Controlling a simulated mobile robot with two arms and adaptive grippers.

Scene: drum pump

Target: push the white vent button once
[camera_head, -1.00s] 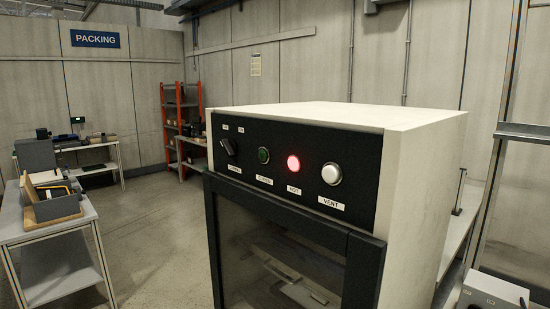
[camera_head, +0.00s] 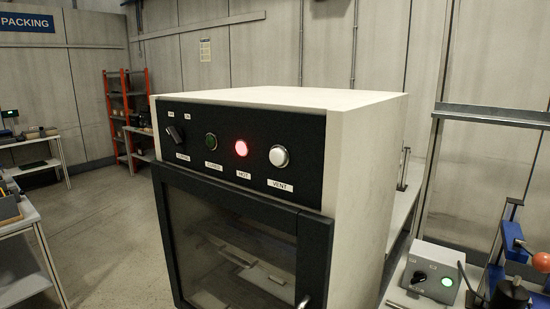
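The white vent button (camera_head: 279,156) is a round knob at the right end of the dark control panel (camera_head: 306,178), above a label reading VENT. The panel is on the upper front of a cream-coloured cabinet (camera_head: 365,150) with a dark-framed glass door. To the button's left are a glowing red light (camera_head: 241,148) labelled HOT, a dark green button (camera_head: 211,141) and a black rotary switch (camera_head: 175,135). Neither of my grippers shows in the head view, so their distance from the button cannot be seen.
A grey box with a lit green button (camera_head: 447,282) and a device with a red ball knob (camera_head: 541,262) stand on a bench at right. A grey cart (camera_head: 28,222) stands at left. Red-framed shelves (camera_head: 127,115) are behind. The floor left of the cabinet is clear.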

